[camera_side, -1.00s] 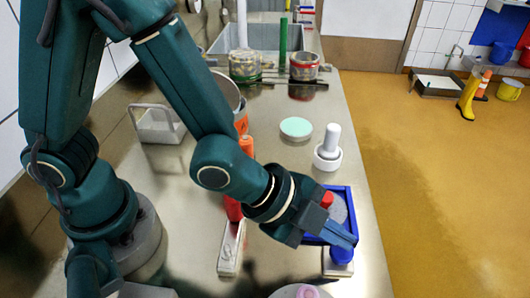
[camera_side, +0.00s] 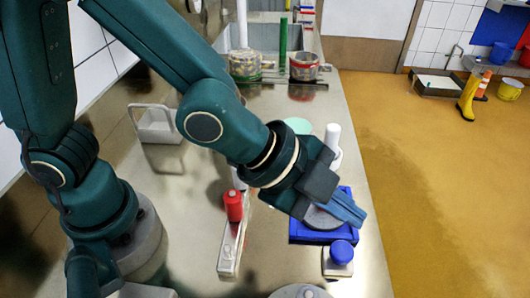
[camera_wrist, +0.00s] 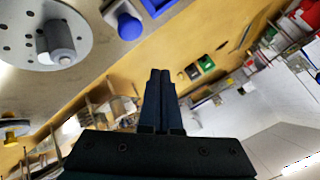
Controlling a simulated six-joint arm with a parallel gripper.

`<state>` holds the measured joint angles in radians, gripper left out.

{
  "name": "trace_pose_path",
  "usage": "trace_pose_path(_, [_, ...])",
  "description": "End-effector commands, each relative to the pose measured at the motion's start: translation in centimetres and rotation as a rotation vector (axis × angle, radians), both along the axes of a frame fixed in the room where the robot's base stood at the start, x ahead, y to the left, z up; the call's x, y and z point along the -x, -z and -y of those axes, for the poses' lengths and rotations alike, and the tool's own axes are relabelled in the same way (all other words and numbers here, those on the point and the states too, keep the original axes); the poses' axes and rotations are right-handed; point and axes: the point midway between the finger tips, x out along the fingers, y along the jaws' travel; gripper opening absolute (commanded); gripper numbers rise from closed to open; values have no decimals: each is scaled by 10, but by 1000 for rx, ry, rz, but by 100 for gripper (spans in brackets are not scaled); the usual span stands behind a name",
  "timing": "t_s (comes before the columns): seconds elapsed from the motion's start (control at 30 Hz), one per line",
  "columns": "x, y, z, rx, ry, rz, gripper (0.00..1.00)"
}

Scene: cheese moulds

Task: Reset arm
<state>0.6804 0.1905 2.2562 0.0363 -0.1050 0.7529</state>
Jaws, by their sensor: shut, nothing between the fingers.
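My gripper (camera_side: 352,212) is shut and empty, its blue-grey fingers pointing right and down over the blue tray (camera_side: 347,236). It appears raised above the tray. A grey round piece in the tray is largely hidden behind it. In the wrist view the two fingers (camera_wrist: 160,76) lie side by side with nothing between them. A blue knob on a pale base (camera_side: 341,252) stands just in front of the tray; the blue knob also shows at the top of the wrist view (camera_wrist: 129,27).
A long pale block (camera_side: 232,246) and red-topped piece (camera_side: 233,205) stand left of my gripper. A white-handled piece (camera_side: 333,138) and mint disc (camera_side: 299,125) are behind it, partly hidden. A white carrier (camera_side: 157,125) stands further left. A perforated disc (camera_wrist: 22,28) shows in the wrist view.

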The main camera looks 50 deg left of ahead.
Motion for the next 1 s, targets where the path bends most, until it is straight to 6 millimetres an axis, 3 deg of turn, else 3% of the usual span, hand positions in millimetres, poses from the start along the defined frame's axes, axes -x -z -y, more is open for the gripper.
trace_pose_path(0.07, [-5,-2,-4,4,-17,6,0])
trace_pose_path(0.17, [-22,-25,-19,41,-78,54,0])
trace_pose_path(0.3, [-41,-65,-66,96,-236,112,0])
trace_pose_path(0.43, [-36,-88,-120,153,-447,80,0])
trace_pose_path(0.57, [-14,-96,-168,221,-676,3,0])
trace_pose_path(0.7, [24,-88,-205,305,-937,-121,0])
trace_pose_path(0.9, [80,-58,-219,366,-1210,-359,0])
trace_pose_path(1.0, [94,-48,-218,361,-1273,-442,0])
